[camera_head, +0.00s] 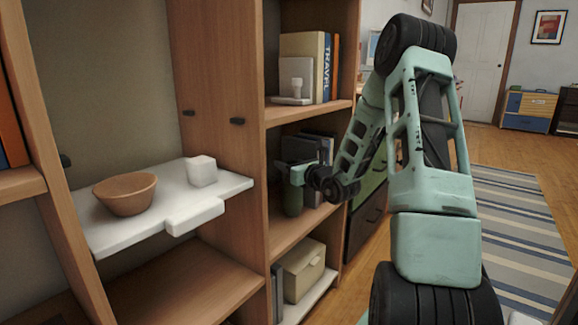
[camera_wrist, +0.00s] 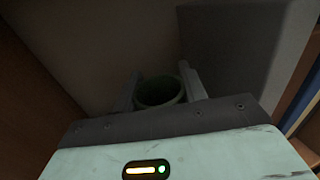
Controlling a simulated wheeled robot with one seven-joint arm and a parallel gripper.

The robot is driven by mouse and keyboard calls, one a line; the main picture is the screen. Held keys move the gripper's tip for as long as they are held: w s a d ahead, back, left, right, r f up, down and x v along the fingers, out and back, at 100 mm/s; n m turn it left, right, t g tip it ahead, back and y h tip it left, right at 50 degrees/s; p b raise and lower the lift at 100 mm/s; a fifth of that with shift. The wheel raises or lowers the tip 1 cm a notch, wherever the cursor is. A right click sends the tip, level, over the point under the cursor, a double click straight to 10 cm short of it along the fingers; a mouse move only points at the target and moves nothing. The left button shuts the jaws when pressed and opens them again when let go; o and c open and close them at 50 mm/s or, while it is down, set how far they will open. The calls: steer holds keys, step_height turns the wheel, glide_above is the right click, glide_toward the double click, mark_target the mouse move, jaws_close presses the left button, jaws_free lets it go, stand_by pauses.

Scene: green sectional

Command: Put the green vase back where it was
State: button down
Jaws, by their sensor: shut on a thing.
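The dark green vase (camera_head: 292,202) is upright in the middle compartment of the right-hand bookcase, near its left wall. My gripper (camera_head: 293,171) reaches into this compartment and is shut on the vase near its top. In the wrist view, the vase's round open rim (camera_wrist: 160,91) sits between the two fingers of my gripper (camera_wrist: 161,78). I cannot tell whether the base of the vase touches the shelf. Its upper part is partly hidden by my gripper in the head view.
Dark books (camera_head: 318,145) stand behind and right of the vase. The shelf board above (camera_head: 305,112) limits headroom. A cream box (camera_head: 303,270) is in the compartment below.

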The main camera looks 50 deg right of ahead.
steer(key=c, duration=0.8)
jaws_free()
steer(key=s+a+p, duration=0.2)
steer(key=s+p, duration=0.1)
steer(key=s, duration=0.8)
steer(key=shift+s+p, duration=0.3)
steer(key=shift+s, duration=0.1)
steer(key=shift+a, duration=0.1)
